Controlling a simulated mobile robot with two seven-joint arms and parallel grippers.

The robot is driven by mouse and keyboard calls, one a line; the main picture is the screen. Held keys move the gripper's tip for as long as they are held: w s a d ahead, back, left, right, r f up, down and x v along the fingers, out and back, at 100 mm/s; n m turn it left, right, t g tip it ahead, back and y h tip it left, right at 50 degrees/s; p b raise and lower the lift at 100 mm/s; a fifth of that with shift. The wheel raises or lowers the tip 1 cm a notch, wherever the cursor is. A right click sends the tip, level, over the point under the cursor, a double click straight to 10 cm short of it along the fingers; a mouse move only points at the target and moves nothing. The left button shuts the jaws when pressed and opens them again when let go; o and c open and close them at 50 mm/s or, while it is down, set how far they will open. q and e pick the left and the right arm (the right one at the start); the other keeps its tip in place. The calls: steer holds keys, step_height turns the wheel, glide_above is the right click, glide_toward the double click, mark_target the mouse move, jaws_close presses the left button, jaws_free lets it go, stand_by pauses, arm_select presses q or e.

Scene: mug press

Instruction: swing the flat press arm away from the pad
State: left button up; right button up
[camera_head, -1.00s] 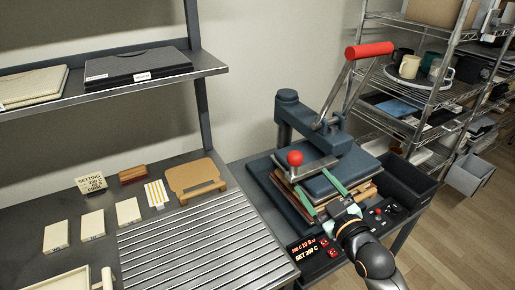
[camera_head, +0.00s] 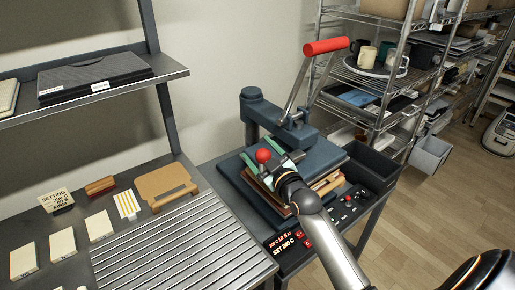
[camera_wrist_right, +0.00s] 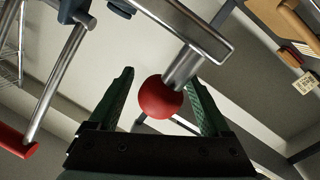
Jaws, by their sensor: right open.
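The flat press arm carries a blue-grey plate (camera_head: 322,157), which sits over the pad and a stack of brown and reddish layers in the head view. A red ball knob (camera_head: 263,156) stands at its front left corner; it also shows in the right wrist view (camera_wrist_right: 160,98) on a metal stem. My right gripper (camera_head: 264,158) is open at the knob, with its green fingers on either side of it. In the wrist view the knob lies between the open fingers (camera_wrist_right: 165,100), with gaps visible. The pad's surface is mostly hidden. My left gripper is out of view.
The lever's red grip (camera_head: 326,46) rises above the press on a metal rod. A dark bin (camera_head: 373,165) and a control panel (camera_head: 345,205) lie to its right. A ribbed grey surface (camera_head: 180,240) is at left, and wire shelves with mugs stand behind.

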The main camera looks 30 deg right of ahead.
steer(key=shift+w, duration=0.45)
jaws_close()
stand_by(0.5)
stand_by(0.3)
